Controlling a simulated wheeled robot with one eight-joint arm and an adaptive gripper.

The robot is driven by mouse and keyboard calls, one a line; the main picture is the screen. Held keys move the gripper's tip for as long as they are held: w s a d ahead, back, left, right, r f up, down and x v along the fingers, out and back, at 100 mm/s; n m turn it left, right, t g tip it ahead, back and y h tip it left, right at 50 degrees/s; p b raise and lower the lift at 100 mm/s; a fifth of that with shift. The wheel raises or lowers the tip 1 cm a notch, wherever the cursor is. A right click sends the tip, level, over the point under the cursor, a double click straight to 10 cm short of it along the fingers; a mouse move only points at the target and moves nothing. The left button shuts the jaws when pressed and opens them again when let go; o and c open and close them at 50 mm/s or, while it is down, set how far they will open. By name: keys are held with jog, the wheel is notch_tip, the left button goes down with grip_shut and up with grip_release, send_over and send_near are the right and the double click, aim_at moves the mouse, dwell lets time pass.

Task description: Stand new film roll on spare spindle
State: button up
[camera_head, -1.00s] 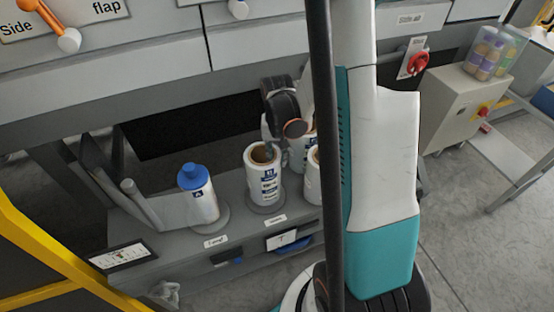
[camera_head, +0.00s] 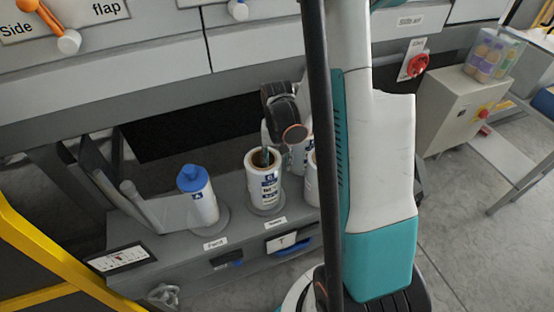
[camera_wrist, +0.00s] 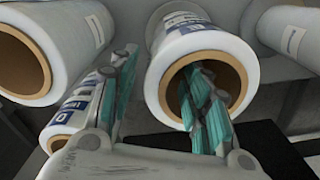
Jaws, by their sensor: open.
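A white film roll with a brown core and blue print (camera_head: 264,187) stands upright on a round base above the right-hand bench label, which is too blurred to read surely. My gripper (camera_head: 278,157) is over this roll from behind. In the wrist view my gripper (camera_wrist: 163,100) is open: one teal finger is in or over the mouth of the roll's core, the other is outside, between this roll (camera_wrist: 205,42) and its neighbours. The roll's wall lies between the fingers. The spindle inside the core is hidden.
A blue-capped roll (camera_head: 204,207) stands to the left, with film running left. A machine panel overhangs the bench (camera_head: 238,240). My arm hides part of the right side.

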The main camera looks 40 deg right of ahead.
notch_tip(320, 180, up, 12)
jog(key=p, duration=0.3)
jog(key=shift+p, duration=0.4)
jog(key=shift+a+r, duration=0.1)
